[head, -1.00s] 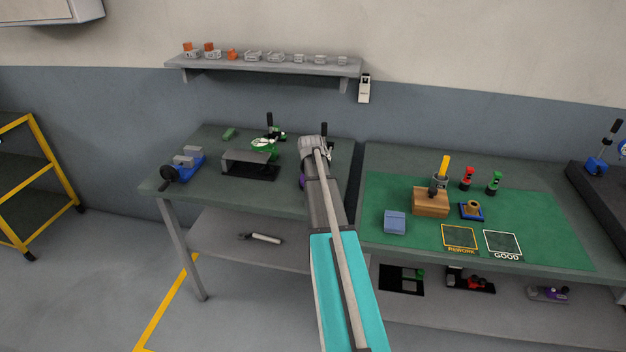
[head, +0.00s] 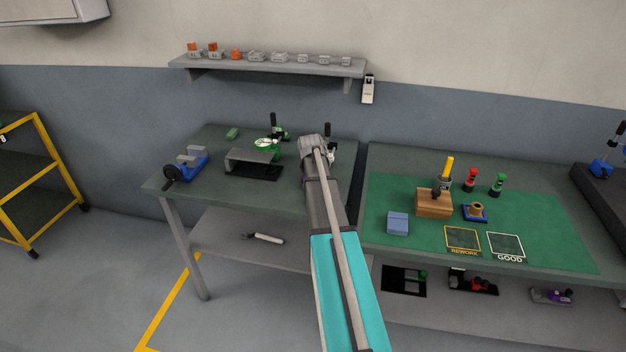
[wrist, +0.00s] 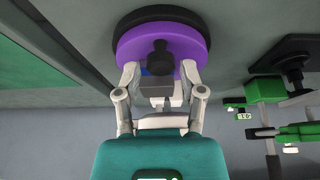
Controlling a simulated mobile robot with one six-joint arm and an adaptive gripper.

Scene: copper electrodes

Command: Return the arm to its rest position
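My arm (head: 330,210) reaches forward from the bottom centre of the head view over the right part of the left bench (head: 210,194). Its gripper end is hidden behind the arm's own links there. In the wrist view my gripper (wrist: 159,72) has its two fingers spread apart. A purple disc (wrist: 200,50) on a black base, with a black knob (wrist: 159,58) on top, shows between and beyond the fingers. Gaps show between the knob and both fingers, so I see no grip on it. The disc is hidden in the head view.
A green press-like device (head: 268,145), a grey cover (head: 247,157) and a blue vise (head: 190,162) stand on the left bench. The right bench has a green mat (head: 540,230) with a wooden block (head: 433,205). A wall shelf (head: 270,66) hangs above. A yellow-framed rack (head: 60,155) stands left.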

